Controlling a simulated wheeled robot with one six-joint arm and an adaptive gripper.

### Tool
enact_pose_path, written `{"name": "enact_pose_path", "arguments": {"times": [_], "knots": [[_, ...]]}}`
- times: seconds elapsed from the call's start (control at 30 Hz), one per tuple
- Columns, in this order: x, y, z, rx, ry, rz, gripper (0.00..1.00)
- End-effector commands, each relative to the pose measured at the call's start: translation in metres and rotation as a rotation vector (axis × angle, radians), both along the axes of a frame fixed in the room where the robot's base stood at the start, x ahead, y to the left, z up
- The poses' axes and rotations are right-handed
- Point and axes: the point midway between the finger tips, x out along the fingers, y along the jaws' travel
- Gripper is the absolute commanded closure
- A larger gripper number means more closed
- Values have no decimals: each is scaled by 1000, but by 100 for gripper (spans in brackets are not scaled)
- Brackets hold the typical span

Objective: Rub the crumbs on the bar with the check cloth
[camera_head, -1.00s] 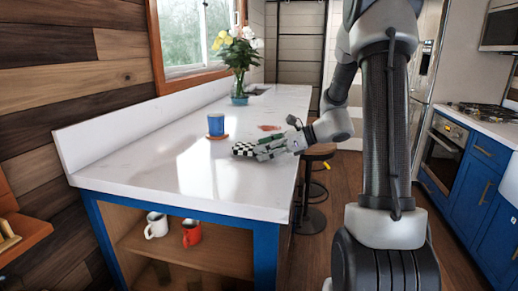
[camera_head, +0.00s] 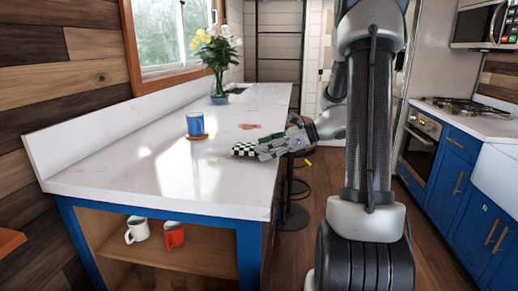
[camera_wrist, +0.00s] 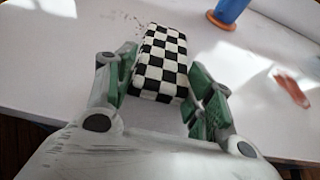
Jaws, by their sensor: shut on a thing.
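My gripper (camera_head: 262,151) is low over the bar near its right edge, shut on the black-and-white check cloth (camera_head: 243,149). In the wrist view the cloth (camera_wrist: 160,65) is a folded, block-like pad between the green fingers of my gripper (camera_wrist: 165,90). I cannot tell whether the cloth touches the bar. The white bar top (camera_head: 120,175) runs away from me. Small dark crumbs (camera_wrist: 126,47) lie on it just left of the cloth in the wrist view; I cannot make them out in the head view.
A blue cup (camera_head: 195,124) stands on an orange-brown coaster beyond the cloth. A reddish patch (camera_head: 249,126) lies on the bar behind my gripper. A flower vase (camera_head: 219,88) stands further back. A stool (camera_head: 296,190) is by the right edge. The front left of the bar is clear.

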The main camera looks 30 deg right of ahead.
Motion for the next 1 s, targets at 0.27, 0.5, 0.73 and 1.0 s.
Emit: {"name": "enact_pose_path", "arguments": {"times": [0.27, 0.5, 0.73, 1.0], "knots": [[-2, -3, 1, 0, -1, 0, 70], [-1, -3, 16, -2, -4, 0, 70], [-2, -2, 42, -2, -5, 1, 70], [-2, -3, 61, -1, -2, 0, 70]]}}
